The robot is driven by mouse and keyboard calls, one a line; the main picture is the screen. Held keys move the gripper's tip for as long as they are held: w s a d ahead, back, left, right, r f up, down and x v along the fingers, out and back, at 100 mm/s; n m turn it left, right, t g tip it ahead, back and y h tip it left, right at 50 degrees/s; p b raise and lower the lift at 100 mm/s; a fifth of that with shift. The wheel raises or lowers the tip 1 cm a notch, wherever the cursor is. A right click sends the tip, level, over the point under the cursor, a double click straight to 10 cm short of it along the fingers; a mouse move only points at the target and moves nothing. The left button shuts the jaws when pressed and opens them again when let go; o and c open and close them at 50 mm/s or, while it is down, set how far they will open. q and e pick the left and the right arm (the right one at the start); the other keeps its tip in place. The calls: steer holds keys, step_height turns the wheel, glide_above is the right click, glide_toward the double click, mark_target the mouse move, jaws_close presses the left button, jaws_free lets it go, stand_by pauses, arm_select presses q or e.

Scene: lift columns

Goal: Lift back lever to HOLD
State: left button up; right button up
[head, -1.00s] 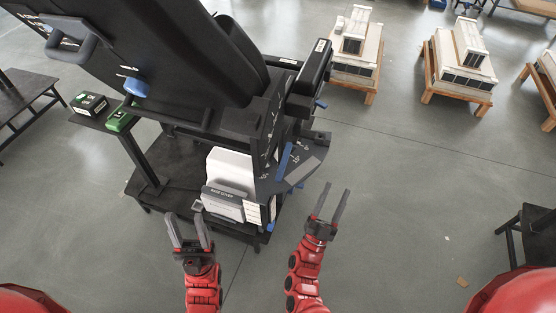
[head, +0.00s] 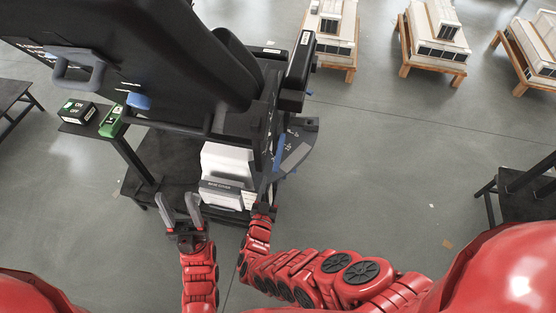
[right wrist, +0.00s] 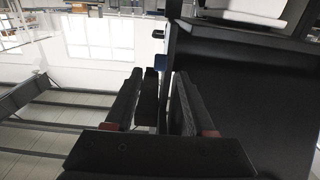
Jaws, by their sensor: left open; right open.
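A blue lever (head: 279,152) stands on a dark side plate (head: 300,143) with white markings, at the right side of the black machine; its lettering is too small to read. My right gripper (head: 265,188) is open at the near edge of this plate, just below the lever, its fingers partly lost against the dark machine. In the right wrist view its two fingers (right wrist: 156,100) stand apart with a dark upright bar (right wrist: 148,95) between them; I cannot tell if they touch it. A small blue part (right wrist: 160,62) shows beyond the fingertips. My left gripper (head: 179,208) is open and empty, left of the white cover.
A white cover block (head: 228,165) sits low on the machine. A green box (head: 111,121) and a dark box (head: 79,111) stand on a side shelf. A blue knob (head: 138,101) is at upper left. A dark stand (head: 520,190) is at right; the floor between is free.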

mark_target(278, 160)
steer(key=b+x, duration=0.3)
steer(key=x, duration=0.7)
steer(key=shift+f, duration=0.15)
steer(key=shift+w+d, duration=0.1)
steer(key=shift+w, duration=0.25)
steer(key=shift+c, duration=0.3)
jaws_close()
